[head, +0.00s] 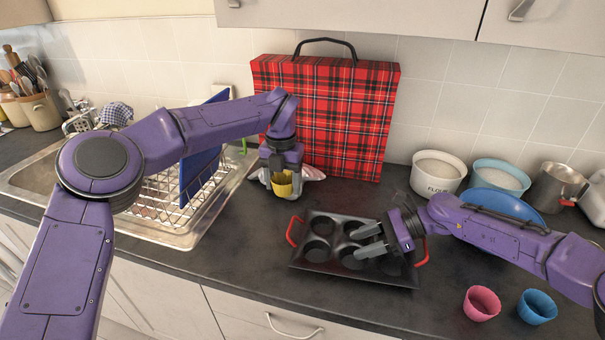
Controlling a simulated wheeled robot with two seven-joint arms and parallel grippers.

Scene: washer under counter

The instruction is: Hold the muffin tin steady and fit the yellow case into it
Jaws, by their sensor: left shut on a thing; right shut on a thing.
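The dark muffin tin (336,243) lies on the counter with a red handle at each end, and its visible cups look empty. My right gripper (368,240) reaches in from the right and is shut on the tin, its fingers over the cups. My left gripper (282,172) points down behind the tin's left end. It is shut on the yellow case (283,189), which hangs upright above the counter, apart from the tin. The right arm hides part of the tin's right side.
A pink case (481,304) and a blue case (537,307) stand at the front right. A red tartan bag (335,115) stands behind the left gripper. A dish rack (185,190) is left. A flour bowl (437,174) and a blue bowl (499,177) stand at the back right.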

